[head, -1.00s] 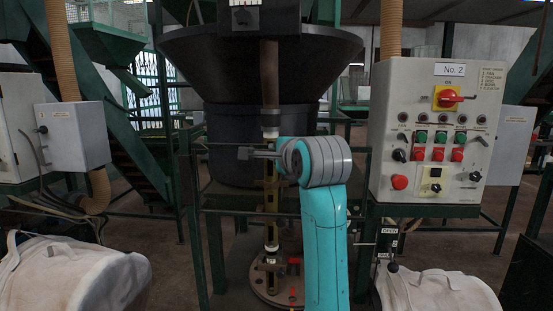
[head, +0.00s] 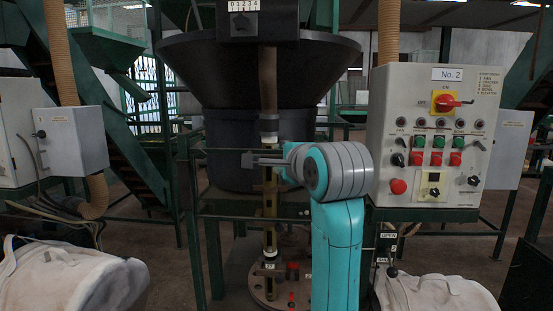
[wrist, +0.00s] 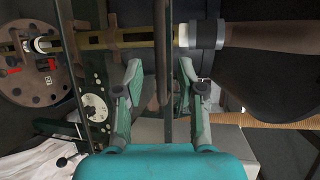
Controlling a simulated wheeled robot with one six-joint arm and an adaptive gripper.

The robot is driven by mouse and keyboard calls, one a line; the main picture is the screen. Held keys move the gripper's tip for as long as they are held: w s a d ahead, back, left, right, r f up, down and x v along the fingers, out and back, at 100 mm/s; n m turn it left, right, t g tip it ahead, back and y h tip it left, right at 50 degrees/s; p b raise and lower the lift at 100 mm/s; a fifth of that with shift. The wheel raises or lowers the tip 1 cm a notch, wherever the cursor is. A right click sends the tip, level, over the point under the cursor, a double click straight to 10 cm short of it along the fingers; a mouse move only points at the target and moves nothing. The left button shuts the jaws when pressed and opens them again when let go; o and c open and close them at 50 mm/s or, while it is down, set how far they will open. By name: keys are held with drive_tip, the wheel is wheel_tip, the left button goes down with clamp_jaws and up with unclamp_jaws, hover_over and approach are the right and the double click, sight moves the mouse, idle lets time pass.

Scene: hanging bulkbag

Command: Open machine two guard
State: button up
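The machine marked No. 2 has a control panel (head: 436,135) on the right and a dark hopper (head: 260,75) at the centre. A green guard frame (head: 190,220) with thin horizontal rails stands in front of the spout and round base plate under the hopper. It looks closed. My gripper (head: 250,160) is at the height of the guard's upper rail, just in front of it. In the wrist view my gripper (wrist: 160,75) has its fingers wide apart, with a thin dark rail (wrist: 163,40) showing between them. I cannot tell whether the fingers touch it.
White bulk bags (head: 75,280) sit at the lower left and lower right (head: 435,292). A small lever with an OPEN label (head: 390,250) is below the panel. A grey box (head: 72,138) stands at the left. Floor shows at the right behind the panel.

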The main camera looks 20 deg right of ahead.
drive_tip(key=s+r, duration=0.1)
drive_tip(key=s, duration=0.5)
drive_tip(key=shift+s+d, duration=0.15)
drive_tip(key=shift+s, duration=0.25)
drive_tip(key=shift+r, duration=0.1)
